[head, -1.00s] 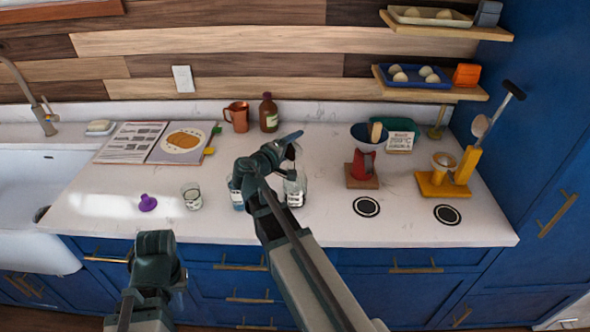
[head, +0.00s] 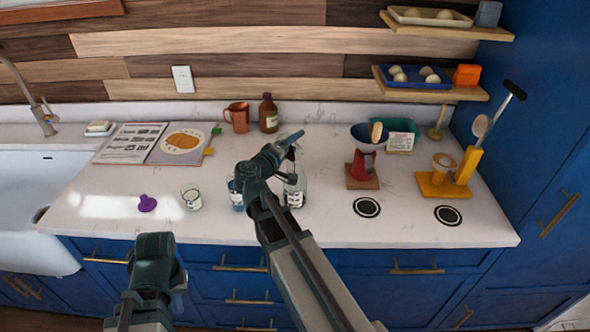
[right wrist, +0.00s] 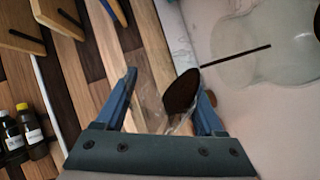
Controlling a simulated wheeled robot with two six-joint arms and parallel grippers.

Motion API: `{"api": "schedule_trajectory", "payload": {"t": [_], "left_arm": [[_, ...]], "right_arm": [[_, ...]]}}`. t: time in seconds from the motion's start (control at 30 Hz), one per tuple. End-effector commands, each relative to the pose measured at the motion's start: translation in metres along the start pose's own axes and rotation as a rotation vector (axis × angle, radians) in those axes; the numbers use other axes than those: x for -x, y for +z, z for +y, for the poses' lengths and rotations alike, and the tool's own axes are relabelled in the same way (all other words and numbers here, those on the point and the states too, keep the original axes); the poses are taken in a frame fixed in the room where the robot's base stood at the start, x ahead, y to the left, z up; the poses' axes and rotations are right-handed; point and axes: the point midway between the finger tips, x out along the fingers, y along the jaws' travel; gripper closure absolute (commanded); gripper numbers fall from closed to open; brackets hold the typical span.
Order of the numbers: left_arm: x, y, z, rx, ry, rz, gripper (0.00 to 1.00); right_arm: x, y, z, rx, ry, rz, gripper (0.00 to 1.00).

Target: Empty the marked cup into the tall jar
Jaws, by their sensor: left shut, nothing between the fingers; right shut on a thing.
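My right gripper (head: 291,140) is shut on a clear cup above the counter. In the right wrist view the cup (right wrist: 152,108) sits between the blue fingers, with a dark oval showing at it; its mark and contents are unclear. A tall clear jar (head: 295,193) with a pale label stands just below this gripper in the head view, partly behind my arm. A large clear shape (right wrist: 275,55) with a dark line lies beyond the fingers in the wrist view. My left gripper (head: 153,247) is low in front of the counter, empty and shut, its fingertips hidden.
A blue labelled container (head: 236,192) stands close left of the jar, partly hidden. Further left are a small glass (head: 191,198) and a purple object (head: 147,203).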

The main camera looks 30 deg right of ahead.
Motion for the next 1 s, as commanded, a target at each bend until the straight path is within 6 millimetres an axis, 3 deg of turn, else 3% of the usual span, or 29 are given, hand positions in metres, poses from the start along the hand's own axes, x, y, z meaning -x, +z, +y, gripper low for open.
{"api": "schedule_trajectory", "payload": {"t": [1.0], "left_arm": [[-0.0075,-0.0004,0.0007,0.0,0.0,0.0,1.0]], "right_arm": [[0.0024,0.0025,0.0044,-0.099,0.042,0.032,0.86]]}}
